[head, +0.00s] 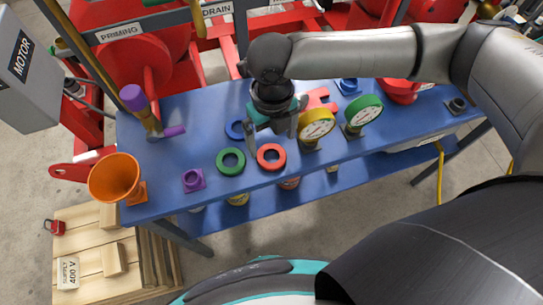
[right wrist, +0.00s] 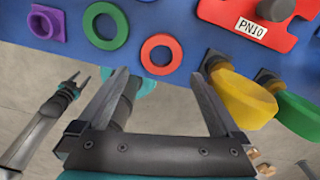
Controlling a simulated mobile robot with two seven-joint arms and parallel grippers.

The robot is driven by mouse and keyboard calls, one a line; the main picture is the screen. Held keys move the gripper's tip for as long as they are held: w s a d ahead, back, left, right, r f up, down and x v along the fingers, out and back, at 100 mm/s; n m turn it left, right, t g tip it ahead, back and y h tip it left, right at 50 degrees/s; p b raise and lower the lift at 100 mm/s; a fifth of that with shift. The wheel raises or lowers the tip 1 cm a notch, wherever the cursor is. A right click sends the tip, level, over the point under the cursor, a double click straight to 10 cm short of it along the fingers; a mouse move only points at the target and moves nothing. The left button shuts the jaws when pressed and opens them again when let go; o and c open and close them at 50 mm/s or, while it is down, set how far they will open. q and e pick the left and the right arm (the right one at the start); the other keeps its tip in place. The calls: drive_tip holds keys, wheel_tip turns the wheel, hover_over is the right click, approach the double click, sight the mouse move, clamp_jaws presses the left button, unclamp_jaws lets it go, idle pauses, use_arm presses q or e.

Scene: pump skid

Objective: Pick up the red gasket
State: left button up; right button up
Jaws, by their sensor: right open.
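The red gasket (head: 283,157) is a flat ring lying on the blue bench (head: 330,163) near its front edge. It also shows in the right wrist view (right wrist: 161,71), beyond my fingertips and about midway between them. My right gripper (head: 271,131) is open and empty above the bench, just behind the gasket in the head view. Its two spread fingers show in the right wrist view (right wrist: 158,78), apart from the gasket. My left gripper (right wrist: 80,77) shows only at the left of the right wrist view, with its fingers apart and nothing between them.
A green ring (head: 231,171) lies close left of the gasket, with a purple flanged piece (head: 193,180) farther left. A blue ring (head: 231,129) lies behind. A yellow gauge (head: 317,128) and a green gauge (head: 363,114) stand to the right. An orange funnel (head: 112,177) is at the left end.

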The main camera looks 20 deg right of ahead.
sight(271, 155)
drive_tip(key=f, duration=0.2)
drive_tip(key=f+b, duration=0.1)
drive_tip(key=f, duration=0.3)
drive_tip(key=shift+w+f, duration=0.25)
drive_tip(key=shift+f, duration=0.15)
drive_tip(key=c, duration=1.1)
drive_tip(key=shift+r, duration=0.15)
